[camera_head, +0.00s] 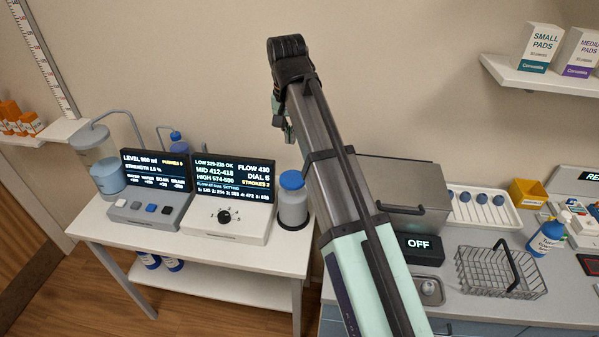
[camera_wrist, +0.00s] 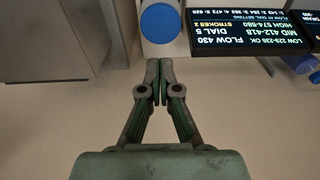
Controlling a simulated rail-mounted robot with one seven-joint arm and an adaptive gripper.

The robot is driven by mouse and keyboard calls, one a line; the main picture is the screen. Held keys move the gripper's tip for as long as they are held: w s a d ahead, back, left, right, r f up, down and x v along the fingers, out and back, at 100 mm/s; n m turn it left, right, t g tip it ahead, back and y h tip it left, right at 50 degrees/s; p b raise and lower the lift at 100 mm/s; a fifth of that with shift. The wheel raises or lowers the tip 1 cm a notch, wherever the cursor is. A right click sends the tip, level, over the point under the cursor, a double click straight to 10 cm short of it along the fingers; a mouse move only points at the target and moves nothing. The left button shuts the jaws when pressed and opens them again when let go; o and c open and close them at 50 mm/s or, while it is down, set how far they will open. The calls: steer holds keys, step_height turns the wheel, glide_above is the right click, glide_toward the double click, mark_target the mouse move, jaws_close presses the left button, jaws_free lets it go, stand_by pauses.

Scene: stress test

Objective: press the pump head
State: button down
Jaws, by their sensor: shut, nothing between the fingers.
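A grey bottle (camera_head: 294,209) with a round blue top (camera_head: 292,180) stands on the white table, right of the dial unit. The blue top also shows in the wrist view (camera_wrist: 160,23); I cannot tell if it is the pump head. My gripper (camera_wrist: 160,90) is shut and empty, its tips just below the blue top in that picture, apart from it. In the head view my gripper (camera_head: 288,132) is partly hidden by my arm, above the bottle.
The dial unit's screen (camera_head: 235,177) reads flow 430, dial 5, strokes 2. A second control unit (camera_head: 148,208) and a liquid jar (camera_head: 107,176) stand left of it. A metal box (camera_head: 415,187), wire basket (camera_head: 490,273) and "OFF" display (camera_head: 419,246) are on the right.

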mark_target(292, 179)
steer(key=shift+a, duration=0.1)
steer(key=f+p, duration=0.1)
steer(key=f, duration=0.3)
steer(key=w+f+p, duration=0.1)
steer(key=f, duration=0.4)
steer(key=f+p, duration=0.2)
steer(key=f, duration=0.3)
steer(key=shift+w+d, duration=0.15)
steer(key=shift+d, duration=0.05)
step_height(292, 179, down, 4)
steer(key=shift+r+b, duration=0.15)
steer(key=shift+b, duration=0.55)
steer(key=shift+r, duration=0.1)
